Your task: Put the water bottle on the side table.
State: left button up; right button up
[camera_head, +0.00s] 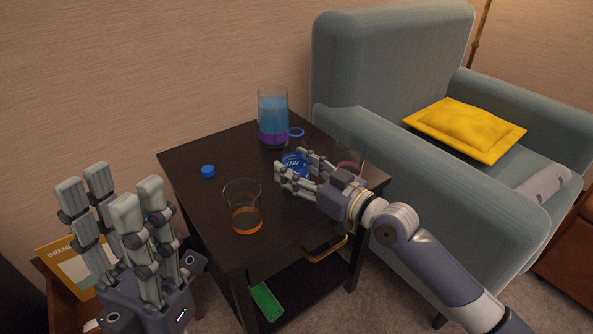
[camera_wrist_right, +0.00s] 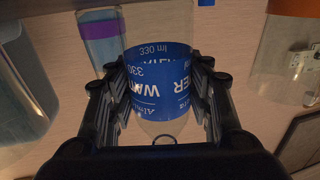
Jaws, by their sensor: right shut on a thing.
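The water bottle is clear, with a blue label (camera_head: 293,163) that shows between my right gripper's fingers. My right gripper (camera_head: 299,172) is shut on the bottle, above or at the right part of the dark side table (camera_head: 190,197). In the right wrist view the bottle's label (camera_wrist_right: 160,82) sits between both fingers, its printed text upside down. Whether the bottle's base touches the table is hidden by the hand. My left gripper (camera_head: 116,205) is empty, its fingers pointing up and spread apart, left of the table.
On the table stand a tall glass (camera_head: 273,112) of blue and purple liquid, a glass with orange liquid (camera_head: 243,207) and a clear glass (camera_head: 350,152). A blue cap (camera_head: 208,171) and a blue ring (camera_head: 296,132) also show. An armchair (camera_head: 350,60) adjoins the table's right side.

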jog(key=shift+f, duration=0.15)
jog(key=o, duration=1.1)
